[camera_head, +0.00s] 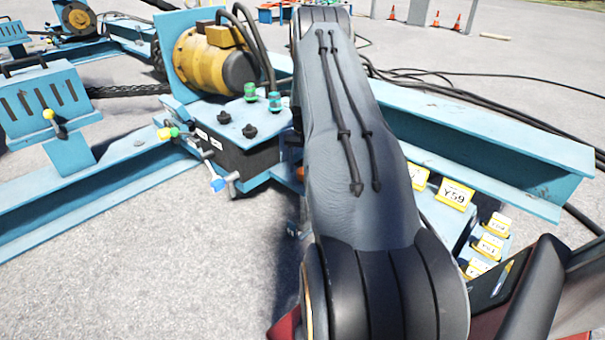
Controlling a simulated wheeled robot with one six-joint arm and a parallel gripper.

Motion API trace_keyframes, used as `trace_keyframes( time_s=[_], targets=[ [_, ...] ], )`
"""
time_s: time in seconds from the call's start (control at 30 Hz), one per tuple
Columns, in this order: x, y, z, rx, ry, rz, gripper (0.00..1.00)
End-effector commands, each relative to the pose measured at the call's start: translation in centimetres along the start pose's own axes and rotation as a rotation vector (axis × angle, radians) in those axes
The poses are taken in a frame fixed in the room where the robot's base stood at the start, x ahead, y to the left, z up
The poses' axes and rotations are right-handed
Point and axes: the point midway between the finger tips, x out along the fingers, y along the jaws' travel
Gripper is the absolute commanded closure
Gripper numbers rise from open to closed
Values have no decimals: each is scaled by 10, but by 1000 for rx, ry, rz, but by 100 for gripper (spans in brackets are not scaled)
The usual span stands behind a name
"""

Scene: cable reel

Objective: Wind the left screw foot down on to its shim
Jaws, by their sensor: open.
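My own arm fills the middle of the view from top to bottom and hides much of the blue steel frame (480,150) behind it. My gripper does not show. I cannot make out the left screw foot or its shim for certain. A small blue-grey part (296,215) shows at the left edge of my arm, low by the ground, but it is mostly covered and I cannot tell what it is.
A yellow motor (215,58) stands on the frame, above a black valve box (235,150) with coloured levers. A yellow Y59 label (454,195) and several smaller ones sit at right. Black cables (470,90) lie behind. Grey ground (150,270) is clear at lower left.

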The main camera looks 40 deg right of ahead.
Motion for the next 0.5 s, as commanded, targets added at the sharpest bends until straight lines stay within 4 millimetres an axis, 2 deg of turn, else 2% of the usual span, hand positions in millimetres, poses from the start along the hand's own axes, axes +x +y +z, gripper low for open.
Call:
trace_keyframes(
  time_s=[0.03,0.17,0.43,0.47,0.5],
  targets=[
    [10,0,0,0,0,0,42],
    [22,0,0,0,1,-1,42],
    [24,0,-1,0,2,-1,42],
    [24,0,-1,0,2,-1,44],
    [24,0,-1,0,2,-1,51]
  ],
)
